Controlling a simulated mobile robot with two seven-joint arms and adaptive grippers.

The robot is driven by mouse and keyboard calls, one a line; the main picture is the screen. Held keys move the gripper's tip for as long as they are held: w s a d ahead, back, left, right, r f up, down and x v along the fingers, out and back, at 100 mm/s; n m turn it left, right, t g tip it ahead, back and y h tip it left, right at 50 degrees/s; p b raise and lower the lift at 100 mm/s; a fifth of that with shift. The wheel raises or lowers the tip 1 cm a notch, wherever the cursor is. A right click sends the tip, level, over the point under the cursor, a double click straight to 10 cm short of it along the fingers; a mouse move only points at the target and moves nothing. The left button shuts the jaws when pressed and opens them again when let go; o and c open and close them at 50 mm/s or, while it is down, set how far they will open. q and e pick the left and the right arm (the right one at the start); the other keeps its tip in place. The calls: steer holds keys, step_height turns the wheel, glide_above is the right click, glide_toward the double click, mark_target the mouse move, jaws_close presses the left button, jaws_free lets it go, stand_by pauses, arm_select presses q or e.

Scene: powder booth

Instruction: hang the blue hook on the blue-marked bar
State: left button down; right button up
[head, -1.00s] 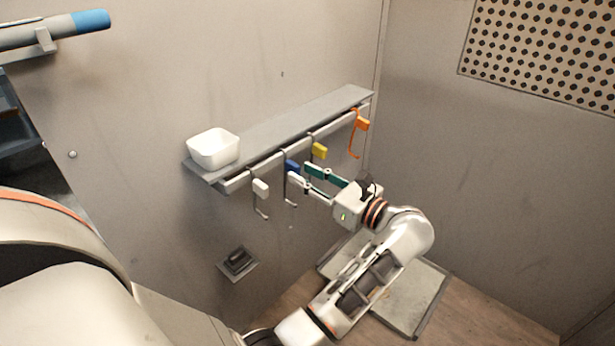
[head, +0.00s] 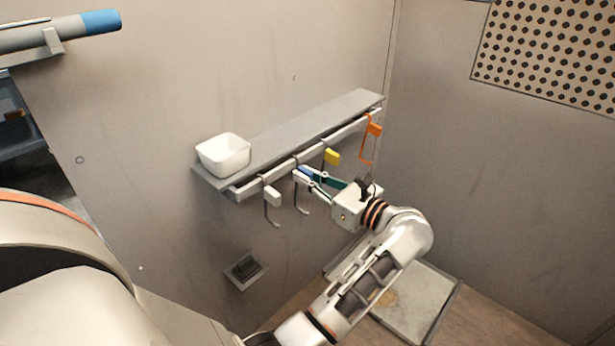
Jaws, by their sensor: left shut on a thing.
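The blue hook (head: 305,174) hangs from the rail under the grey shelf, between the white-tagged hook and the yellow-tagged hook. My left gripper (head: 309,178) is shut on its blue tag, and its fingers hide part of the tag. The hook's thin wire hangs below the fingers, and its top still appears to be over the rail. The blue-marked bar (head: 60,32) is at the upper left, a grey bar with a blue end, held on a wall bracket. My right gripper is not in view.
The grey shelf (head: 320,122) carries a white bowl (head: 224,155) at its left end. The white-tagged (head: 272,196), yellow-tagged (head: 332,156) and orange-tagged (head: 374,130) hooks hang close by on the rail. The wall between shelf and blue-marked bar is clear.

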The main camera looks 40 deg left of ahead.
mark_target(300, 159)
arm_select(q)
steer(key=shift+r, duration=0.1)
